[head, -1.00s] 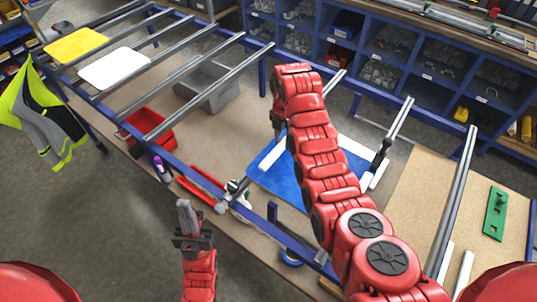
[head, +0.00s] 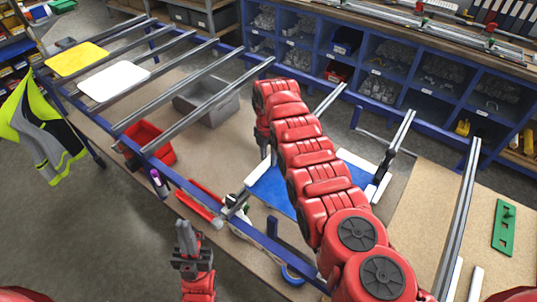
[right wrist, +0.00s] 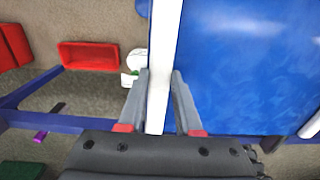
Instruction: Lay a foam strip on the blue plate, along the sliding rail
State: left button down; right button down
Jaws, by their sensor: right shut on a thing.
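The blue plate (head: 272,187) lies among the rails at middle right, partly hidden by my right arm. A white foam strip (right wrist: 163,60) stands between the fingers of my right gripper (right wrist: 160,78), which is shut on it, along the plate's left edge in the wrist view. Whether the strip touches the plate is unclear. In the head view, its end (head: 257,172) shows beside the plate. Another white strip (head: 358,160) lies at the plate's far edge, and one (head: 383,185) at its right edge by a grey rail (head: 399,140). My left gripper (head: 185,236) is low in front, empty.
A red bin (head: 150,142) and a grey bin (head: 212,105) stand to the left. White and yellow plates (head: 113,80) lie on the rails further left. A tape roll (head: 292,273) is near the front edge. A green part (head: 504,228) lies on the right board.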

jog(key=shift+f, duration=0.2)
jog(key=c, duration=0.6)
grip_release()
jog(key=shift+r, duration=0.1)
